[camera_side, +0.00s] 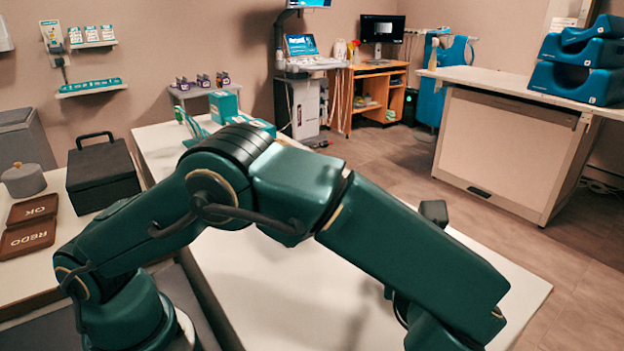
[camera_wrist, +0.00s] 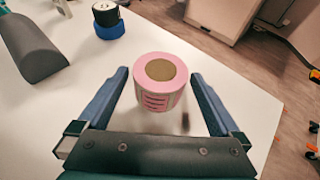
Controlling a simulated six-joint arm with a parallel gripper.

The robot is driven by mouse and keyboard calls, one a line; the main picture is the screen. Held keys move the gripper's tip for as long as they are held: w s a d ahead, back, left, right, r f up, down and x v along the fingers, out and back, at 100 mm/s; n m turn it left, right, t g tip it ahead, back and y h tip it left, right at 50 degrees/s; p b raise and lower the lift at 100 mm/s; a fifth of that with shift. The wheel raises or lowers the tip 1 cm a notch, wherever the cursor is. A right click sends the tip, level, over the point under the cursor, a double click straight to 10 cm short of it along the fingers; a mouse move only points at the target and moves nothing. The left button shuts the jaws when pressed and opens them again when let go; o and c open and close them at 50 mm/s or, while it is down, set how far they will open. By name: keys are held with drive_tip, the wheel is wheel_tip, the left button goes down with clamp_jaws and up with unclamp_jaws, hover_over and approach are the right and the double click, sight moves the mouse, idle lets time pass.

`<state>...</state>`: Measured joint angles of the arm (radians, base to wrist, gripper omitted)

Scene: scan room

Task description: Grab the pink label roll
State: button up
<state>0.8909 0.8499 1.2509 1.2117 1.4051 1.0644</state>
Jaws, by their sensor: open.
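The pink label roll (camera_wrist: 157,98) stands upright on the white table, its round top with a brown core facing up in the wrist view. Dark stripes show on its near side. My gripper (camera_wrist: 165,103) is open, with one blue finger to the left of the roll and one to the right. There is a visible gap between each finger and the roll. Whether the fingers are level with the roll's sides or above it is hard to tell. In the side view my arm reaches across the table, and the roll and the fingers are not visible there.
In the wrist view a dark grey half-round block (camera_wrist: 30,50) lies at the upper left. A blue-based cylinder with a black and white top (camera_wrist: 108,20) stands beyond the roll. The white table (camera_side: 300,300) is otherwise mostly clear around the roll. A black box (camera_side: 102,172) sits at the left.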

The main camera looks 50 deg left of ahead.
drive_tip(key=shift+x, duration=1.05)
drive_tip(key=c, duration=1.3)
drive_tip(key=shift+o, duration=0.2)
drive_tip(key=shift+r, duration=0.15)
